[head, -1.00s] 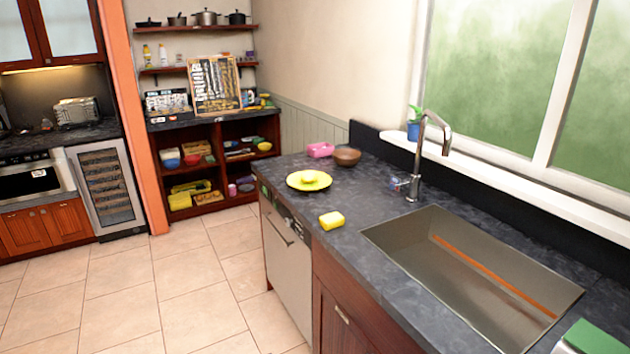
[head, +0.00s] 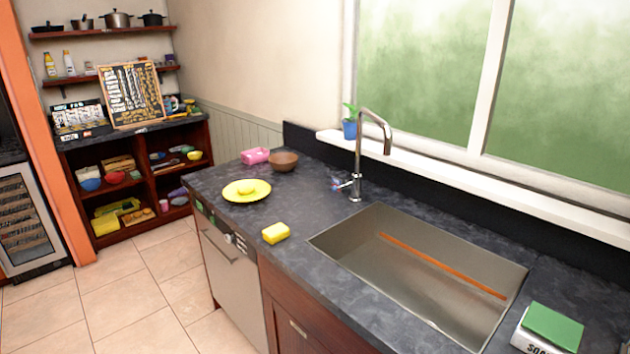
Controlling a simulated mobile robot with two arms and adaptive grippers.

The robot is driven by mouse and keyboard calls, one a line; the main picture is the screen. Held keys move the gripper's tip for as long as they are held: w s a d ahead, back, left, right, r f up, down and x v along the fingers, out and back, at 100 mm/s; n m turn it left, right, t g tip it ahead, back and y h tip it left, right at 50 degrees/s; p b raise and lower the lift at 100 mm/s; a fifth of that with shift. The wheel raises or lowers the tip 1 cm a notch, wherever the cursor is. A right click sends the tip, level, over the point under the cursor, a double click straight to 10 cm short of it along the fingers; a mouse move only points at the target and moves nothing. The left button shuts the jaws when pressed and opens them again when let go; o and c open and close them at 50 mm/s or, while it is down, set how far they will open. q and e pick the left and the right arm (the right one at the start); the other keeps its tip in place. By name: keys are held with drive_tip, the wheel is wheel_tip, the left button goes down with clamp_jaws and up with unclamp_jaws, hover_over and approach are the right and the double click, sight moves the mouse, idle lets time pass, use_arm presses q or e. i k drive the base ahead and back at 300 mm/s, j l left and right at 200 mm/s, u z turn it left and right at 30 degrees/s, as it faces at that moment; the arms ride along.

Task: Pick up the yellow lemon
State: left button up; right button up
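A yellow plate (head: 234,194) lies on the dark stone counter in the head view. A small yellow rounded thing (head: 247,189) sits on the plate; it looks like the lemon, but it is too small to be sure. A yellow block like a sponge (head: 275,233) lies on the counter between the plate and the sink. Neither of my grippers shows in this view.
The sink (head: 400,290) with a tall faucet (head: 360,150) takes up the counter's middle right. A brown bowl (head: 284,162) and a pink container (head: 255,156) stand behind the plate. A white box with a green top (head: 553,327) stands at the lower right. Open tiled floor lies left.

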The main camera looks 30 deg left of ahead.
sight(245, 188)
drive_tip(key=j+z, duration=0.25)
drive_tip(key=j, duration=0.45)
drive_tip(key=j+z, duration=0.3)
drive_tip(key=j, duration=0.35)
drive_tip(key=j+z, duration=0.25)
drive_tip(key=j, duration=0.45)
drive_tip(key=k+j+z, duration=0.25)
drive_tip(key=j, duration=0.4)
drive_tip(key=i+j, duration=0.05)
drive_tip(key=i, duration=0.05)
